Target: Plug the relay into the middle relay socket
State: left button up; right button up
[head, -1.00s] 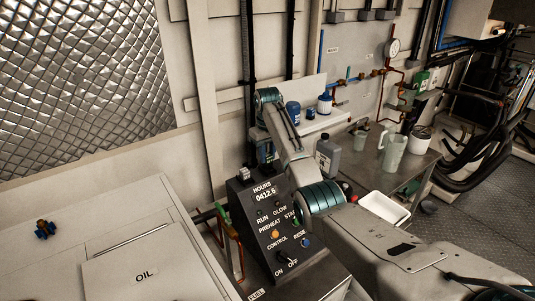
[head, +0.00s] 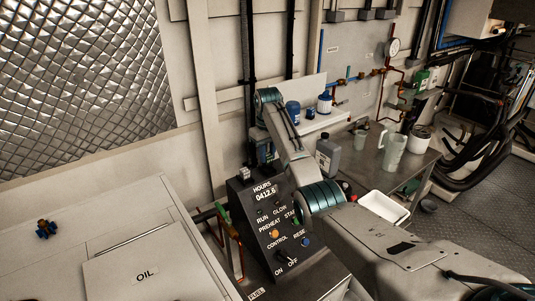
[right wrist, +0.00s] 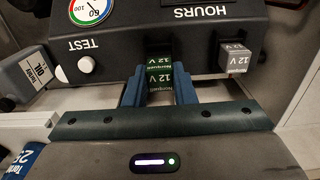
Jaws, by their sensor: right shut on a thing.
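My right gripper (right wrist: 158,92) is shut on the relay (right wrist: 159,76), a dark block with a green band and "12 V" lettering, held between two blue fingers. The relay is at the top edge of the dark control box (right wrist: 115,58); its far end overlaps the box in this view. I cannot tell whether it is seated, and the socket under it is hidden. A grey 12 V relay (right wrist: 235,58) stands on the box to the right, apart from the gripper. In the head view my right gripper (head: 265,152) is small, behind the box. My left gripper is out of view.
In the head view the box's sloped panel (head: 285,235) carries switches and lamps. An OIL-marked cover (head: 130,265) lies at left. A grey bottle (head: 327,155), a white tray (head: 384,208) and jugs (head: 392,152) are to the right. A wall stands close behind.

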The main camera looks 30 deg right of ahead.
aim_at(268, 155)
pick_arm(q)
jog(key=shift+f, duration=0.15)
pick_arm(e)
jog(key=shift+f, duration=1.2)
jog(key=o, duration=1)
jog(key=shift+o, duration=0.2)
jog(key=shift+r, duration=0.35)
notch_tip(268, 155, up, 9)
jog(key=shift+s+r, duration=0.1)
jog(key=shift+s, duration=0.05)
jog(key=shift+r, duration=0.25)
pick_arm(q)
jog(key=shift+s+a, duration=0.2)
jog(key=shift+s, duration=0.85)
pick_arm(e)
jog(key=shift+w+r, duration=0.1)
jog(key=shift+w, duration=0.1)
jog(key=shift+s+r, duration=0.1)
